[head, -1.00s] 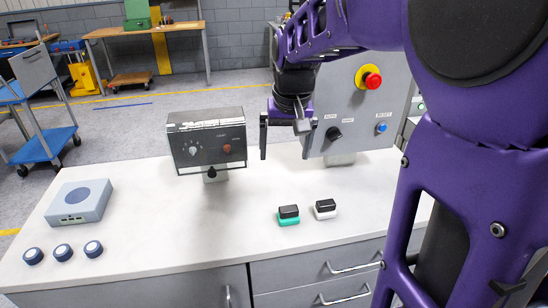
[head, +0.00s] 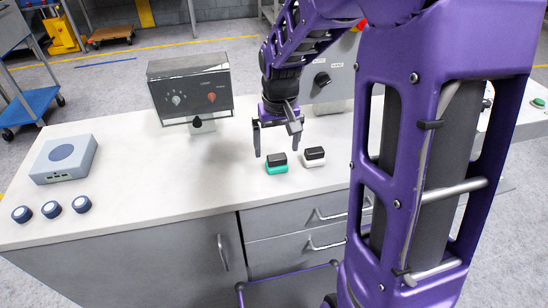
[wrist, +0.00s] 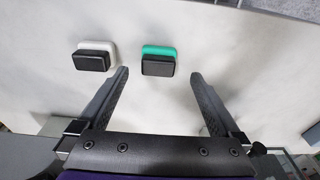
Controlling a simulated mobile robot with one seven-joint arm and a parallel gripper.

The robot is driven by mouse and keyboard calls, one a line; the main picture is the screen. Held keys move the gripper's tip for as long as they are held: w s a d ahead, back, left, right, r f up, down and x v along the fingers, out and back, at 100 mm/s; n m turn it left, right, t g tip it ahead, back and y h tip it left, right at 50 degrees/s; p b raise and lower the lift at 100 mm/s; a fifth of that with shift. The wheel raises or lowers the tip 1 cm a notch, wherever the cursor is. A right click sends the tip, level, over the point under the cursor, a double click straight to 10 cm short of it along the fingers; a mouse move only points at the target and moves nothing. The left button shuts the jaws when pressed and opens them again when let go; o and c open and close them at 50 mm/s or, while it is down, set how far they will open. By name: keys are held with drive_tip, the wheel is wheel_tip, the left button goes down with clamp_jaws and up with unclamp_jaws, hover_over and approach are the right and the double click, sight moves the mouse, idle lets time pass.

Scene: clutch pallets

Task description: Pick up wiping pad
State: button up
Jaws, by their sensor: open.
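Two small pads with black grips lie side by side on the white counter. The left one in the head view has a green base (head: 277,169), and the right one has a white base (head: 314,161). Which one is the wiping pad I cannot tell. My gripper (head: 276,154) is open and empty, pointing down above the counter beside the green-based pad. In the wrist view the green-based pad (wrist: 158,62) lies ahead, between the lines of the two fingers. The white-based pad (wrist: 94,58) is ahead of the left finger. Neither pad is between the fingertips.
A dark control box (head: 190,88) with knobs stands at the back of the counter (head: 140,170). A grey panel (head: 340,75) stands behind my gripper. A grey-blue device (head: 63,158) and several round dark-blue pucks (head: 51,209) sit at the left. The counter's middle is clear.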

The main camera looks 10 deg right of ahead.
sight(277, 157)
drive_tip(key=f, duration=0.5)
drive_tip(key=shift+w+d+f, duration=0.1)
drive_tip(key=shift+w, duration=0.3)
drive_tip(key=c, duration=1.4)
